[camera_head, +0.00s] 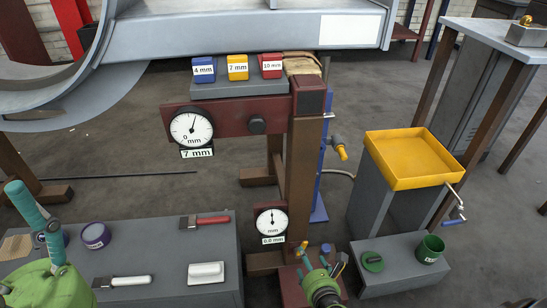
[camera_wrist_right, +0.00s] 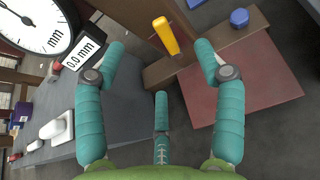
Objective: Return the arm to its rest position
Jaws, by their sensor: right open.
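My right gripper (camera_head: 320,268) is low in the head view, in front of the brown post (camera_head: 303,180) and over the dark red base plate (camera_head: 292,290). In the right wrist view its teal fingers (camera_wrist_right: 160,65) are spread apart with nothing held between them. A yellow handle (camera_wrist_right: 166,36) and a blue knob (camera_wrist_right: 239,18) show beyond the fingertips. My left gripper (camera_head: 38,215) is at the lower left edge of the head view, partly cut off; its opening is unclear.
The lower dial (camera_head: 271,220) is close to my right gripper. Blue (camera_head: 203,70), yellow (camera_head: 238,67) and red (camera_head: 271,66) labelled blocks sit on the shelf. A grey bench (camera_head: 170,260) with tools lies left; a yellow tray (camera_head: 400,180) and a green cup (camera_head: 430,249) stand right.

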